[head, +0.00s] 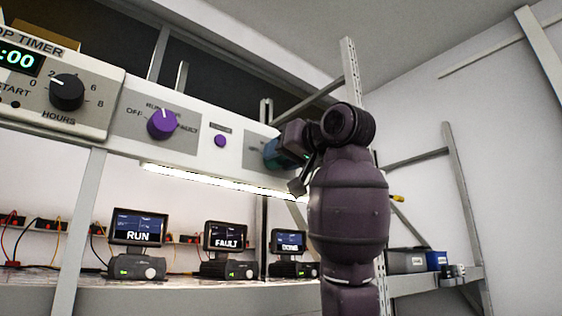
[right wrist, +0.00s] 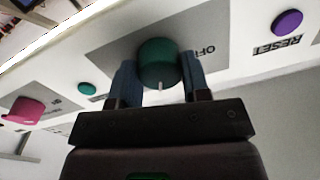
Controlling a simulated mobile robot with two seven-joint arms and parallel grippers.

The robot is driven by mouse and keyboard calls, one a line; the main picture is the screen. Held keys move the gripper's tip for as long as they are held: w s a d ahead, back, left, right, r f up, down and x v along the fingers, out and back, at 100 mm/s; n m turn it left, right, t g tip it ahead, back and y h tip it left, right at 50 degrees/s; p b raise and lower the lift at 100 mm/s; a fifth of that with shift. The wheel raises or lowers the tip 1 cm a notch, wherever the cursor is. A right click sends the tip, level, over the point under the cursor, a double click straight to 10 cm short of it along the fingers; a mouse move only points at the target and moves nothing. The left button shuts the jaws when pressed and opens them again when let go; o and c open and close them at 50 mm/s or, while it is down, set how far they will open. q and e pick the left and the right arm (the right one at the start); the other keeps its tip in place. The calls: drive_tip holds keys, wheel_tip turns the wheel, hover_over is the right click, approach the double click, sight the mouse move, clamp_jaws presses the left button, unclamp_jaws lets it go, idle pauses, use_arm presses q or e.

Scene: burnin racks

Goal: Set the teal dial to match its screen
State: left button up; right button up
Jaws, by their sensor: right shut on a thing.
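The teal dial (right wrist: 158,62) sits on a grey plate on the panel. My right gripper (right wrist: 160,74) is shut on it, one blue finger on each side. In the right wrist view, where the panel's lettering is upside down, the dial's white mark points down the picture, and an OFF label (right wrist: 206,50) stands to its right. Its other labels are hidden. In the head view my right gripper (head: 291,150) hides most of the teal dial (head: 270,154). My left gripper is out of view.
A purple dial (head: 161,124), a purple button (head: 220,141) and a black timer dial (head: 66,92) are on the same panel. The right wrist view shows a small teal button (right wrist: 87,88) and a pink dial (right wrist: 26,110). A shelf with bins (head: 407,261) stands at the right.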

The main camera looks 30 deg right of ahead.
drive_tip(key=shift+m+h+b, duration=0.3)
drive_tip(key=shift+m+b, duration=0.4)
drive_tip(key=shift+m, duration=3.8)
drive_tip(key=o, duration=0.9)
drive_tip(key=shift+s, duration=0.1)
